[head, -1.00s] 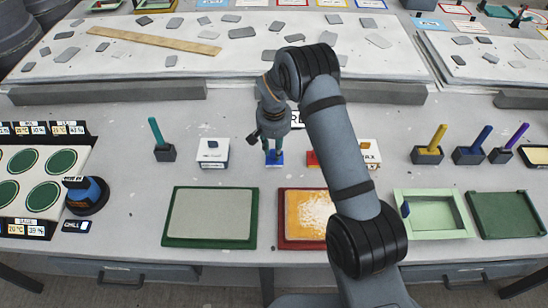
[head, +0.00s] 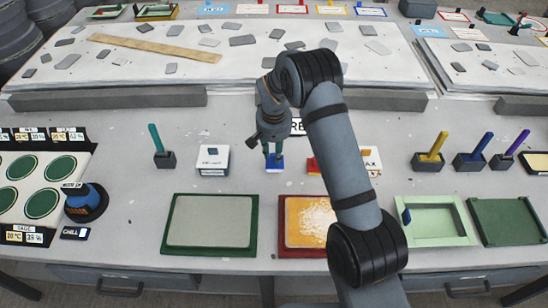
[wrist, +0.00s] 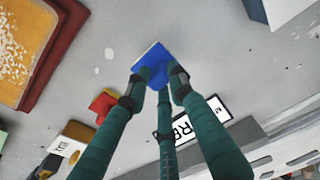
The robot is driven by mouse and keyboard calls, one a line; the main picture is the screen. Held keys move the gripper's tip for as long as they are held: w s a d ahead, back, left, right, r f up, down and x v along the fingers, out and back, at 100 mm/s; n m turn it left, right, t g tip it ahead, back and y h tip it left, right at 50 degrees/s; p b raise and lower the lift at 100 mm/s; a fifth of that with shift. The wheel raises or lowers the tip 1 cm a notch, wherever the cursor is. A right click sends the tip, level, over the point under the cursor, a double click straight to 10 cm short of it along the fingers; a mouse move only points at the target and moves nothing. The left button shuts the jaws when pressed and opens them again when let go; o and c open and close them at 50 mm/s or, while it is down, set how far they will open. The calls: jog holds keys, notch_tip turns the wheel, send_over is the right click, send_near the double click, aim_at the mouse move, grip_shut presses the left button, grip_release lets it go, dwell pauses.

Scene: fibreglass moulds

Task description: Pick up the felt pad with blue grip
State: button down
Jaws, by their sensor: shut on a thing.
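The blue pad (head: 274,169) lies on the grey bench below my gripper, between the white box and the red block. In the wrist view the pad (wrist: 154,56) is a flat blue square with a pale edge. My gripper (head: 274,159) points down with its dark green fingers at the pad. In the wrist view the fingers (wrist: 160,75) close in on its near part and hide the grip. My gripper is shut on it. I cannot tell any gap between pad and bench.
A white box (head: 213,161) stands left of the pad. A red block (head: 312,165) and a wax box (head: 371,160) stand to the right, partly behind my arm. A green-rimmed tray (head: 210,223) and a red-rimmed tray (head: 305,222) lie in front. A grey rail (head: 110,99) runs behind.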

jog(key=r, duration=0.2)
jog(key=r+b, duration=0.1)
jog(key=shift+w+d, duration=0.25)
jog(key=shift+d, duration=0.05)
jog(key=w+d+r, duration=0.5)
jog(key=d+r, duration=0.1)
jog(key=d, duration=0.3)
jog(key=shift+w+d+r+b, duration=0.15)
jog(key=shift+w+r+b, duration=0.15)
jog(key=shift+w+b, duration=0.1)
jog(key=c, duration=2)
grip_release()
jog(key=shift+c, duration=0.2)
jog(key=c, duration=0.4)
jog(key=shift+c, duration=0.5)
